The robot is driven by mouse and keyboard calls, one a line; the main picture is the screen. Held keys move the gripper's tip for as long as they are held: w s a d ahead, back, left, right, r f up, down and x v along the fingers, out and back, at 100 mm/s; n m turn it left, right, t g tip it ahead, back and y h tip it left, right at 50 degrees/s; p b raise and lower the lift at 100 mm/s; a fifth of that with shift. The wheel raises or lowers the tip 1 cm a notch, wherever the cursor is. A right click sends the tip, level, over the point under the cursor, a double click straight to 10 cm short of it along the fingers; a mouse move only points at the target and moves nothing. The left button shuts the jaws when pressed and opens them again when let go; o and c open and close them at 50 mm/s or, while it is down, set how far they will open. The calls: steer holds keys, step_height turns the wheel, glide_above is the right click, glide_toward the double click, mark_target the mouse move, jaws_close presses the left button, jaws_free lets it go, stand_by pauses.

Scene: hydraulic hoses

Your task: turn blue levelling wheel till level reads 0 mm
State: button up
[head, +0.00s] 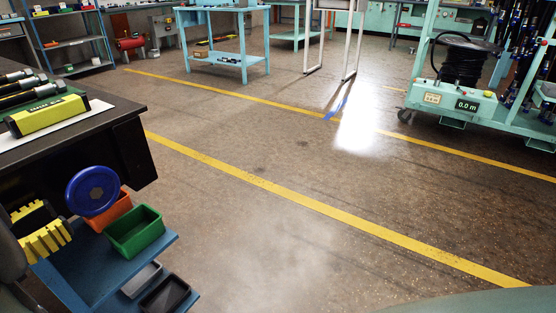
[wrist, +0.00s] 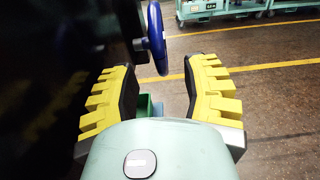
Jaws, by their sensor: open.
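The blue wheel (head: 92,191) stands upright at the corner of the dark bench, with a grey hub in its middle. In the wrist view the blue wheel (wrist: 157,38) shows nearly edge-on, ahead of and between my fingertips. My gripper (head: 40,228) has ridged yellow fingers and is just left of and below the wheel in the head view. In the wrist view my gripper (wrist: 163,84) is wide open with nothing between the pads. A yellow-green bar-shaped device (head: 48,114), perhaps the level, lies on the bench top; its reading is too small to tell.
The dark bench (head: 125,122) fills the left side. Below the wheel, a blue shelf (head: 90,270) holds a green bin (head: 134,232), an orange bin (head: 110,213) and grey and black trays. A hose cart (head: 470,110) stands at right, its display reading 0.0 m. The middle floor is clear.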

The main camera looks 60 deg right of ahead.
mark_target(119, 179)
steer(key=d, duration=0.8)
steer(key=shift+w, duration=0.1)
steer(key=shift+o, duration=0.4)
steer(key=shift+a, duration=0.15)
jaws_close()
